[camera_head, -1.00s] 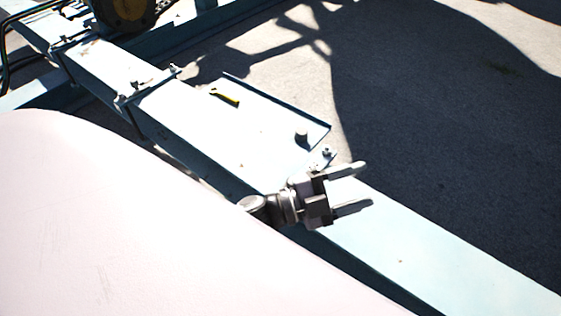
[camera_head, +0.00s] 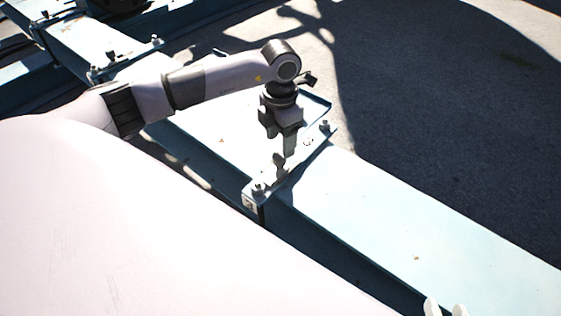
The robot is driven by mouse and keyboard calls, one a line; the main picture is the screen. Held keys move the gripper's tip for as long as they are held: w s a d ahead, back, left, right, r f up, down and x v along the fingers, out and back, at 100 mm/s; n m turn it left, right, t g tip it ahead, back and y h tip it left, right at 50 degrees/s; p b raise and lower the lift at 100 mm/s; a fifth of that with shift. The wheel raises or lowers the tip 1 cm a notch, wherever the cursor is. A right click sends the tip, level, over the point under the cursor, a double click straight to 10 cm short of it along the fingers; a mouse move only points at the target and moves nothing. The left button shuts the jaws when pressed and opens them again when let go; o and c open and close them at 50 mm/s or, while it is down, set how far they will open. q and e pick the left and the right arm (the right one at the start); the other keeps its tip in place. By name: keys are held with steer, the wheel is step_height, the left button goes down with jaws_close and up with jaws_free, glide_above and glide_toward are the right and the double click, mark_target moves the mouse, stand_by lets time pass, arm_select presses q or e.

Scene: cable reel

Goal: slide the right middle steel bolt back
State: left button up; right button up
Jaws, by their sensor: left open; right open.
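My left gripper (camera_head: 284,156) points down over the near end of the flat plate on the pale blue beam. It is open, and nothing shows between its fingers. A bracket across the beam there carries small steel bolts: one at its near corner (camera_head: 258,189) and one at its far corner (camera_head: 325,126). The fingertips are between these two bolts in the picture; I cannot tell whether they touch anything. I cannot tell which bolt is the right middle one.
The pale blue beam (camera_head: 400,225) runs clear toward the lower right. Another bracket with bolts (camera_head: 112,57) crosses it at upper left. Shaded ground (camera_head: 440,120) lies beyond the beam.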

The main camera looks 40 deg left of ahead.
mark_target(281, 153)
arm_select(q)
step_height(281, 153, down, 7)
steer(key=shift+r+b, duration=0.1)
steer(key=shift+b, duration=0.8)
arm_select(e)
steer(key=shift+w+a+f+y, duration=0.15)
steer(key=shift+w+a+y, duration=0.05)
steer(key=shift+a, duration=0.2)
steer(key=shift+w+a+f+y, duration=0.15)
steer(key=shift+a+y, duration=0.05)
steer(key=shift+a, duration=0.2)
